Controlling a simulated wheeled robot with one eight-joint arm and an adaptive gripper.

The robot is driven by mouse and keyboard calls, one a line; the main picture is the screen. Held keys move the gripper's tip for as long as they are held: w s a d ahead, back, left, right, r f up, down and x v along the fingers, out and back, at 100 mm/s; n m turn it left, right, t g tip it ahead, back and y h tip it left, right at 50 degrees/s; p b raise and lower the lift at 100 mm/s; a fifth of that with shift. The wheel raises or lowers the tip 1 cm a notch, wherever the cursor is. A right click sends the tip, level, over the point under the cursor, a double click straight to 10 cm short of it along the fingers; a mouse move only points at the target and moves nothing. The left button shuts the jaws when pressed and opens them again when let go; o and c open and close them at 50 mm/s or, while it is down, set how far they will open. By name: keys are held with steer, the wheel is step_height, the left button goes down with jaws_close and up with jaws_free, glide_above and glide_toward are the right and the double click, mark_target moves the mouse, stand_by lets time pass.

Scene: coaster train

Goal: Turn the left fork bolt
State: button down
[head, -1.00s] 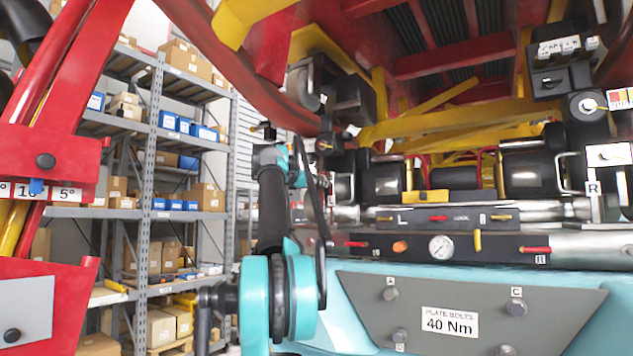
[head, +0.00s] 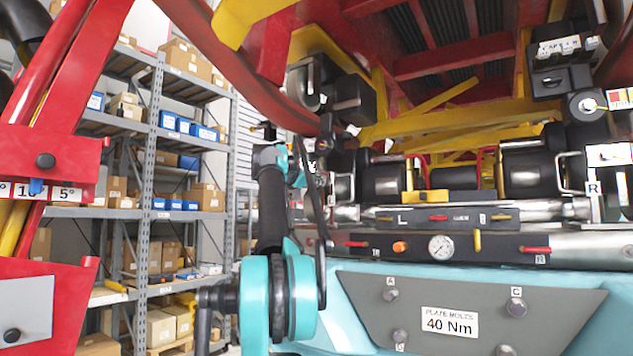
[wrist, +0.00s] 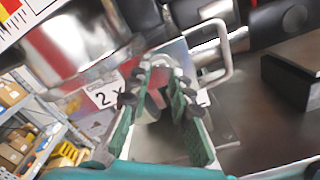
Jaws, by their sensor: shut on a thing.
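In the wrist view, my gripper (wrist: 164,84) has its two green fingers closed around a small metallic bolt-like part (wrist: 164,72), taken to be the left fork bolt. The fingers and glare hide most of it, so its turn angle cannot be told. It sits by a pale plate with a "2 x" label (wrist: 104,95). In the head view my teal arm reaches up at the left of the machine, and the gripper's fingers are hard to make out there.
A silver U-shaped handle (wrist: 225,50) stands close right of the fingers, and a shiny cylinder (wrist: 65,50) lies to their left. Below the fork are a gauge (head: 441,247) and a teal beam with a "40 Nm" plate (head: 450,322). A red frame (head: 50,160) stands at left, before shelves (head: 150,130).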

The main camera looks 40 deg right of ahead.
steer(key=m, duration=1)
steer(key=shift+r, duration=0.15)
steer(key=shift+m, duration=0.4)
steer(key=c, duration=1.4)
jaws_free()
steer(key=shift+o, duration=0.2)
steer(key=v, duration=1.2)
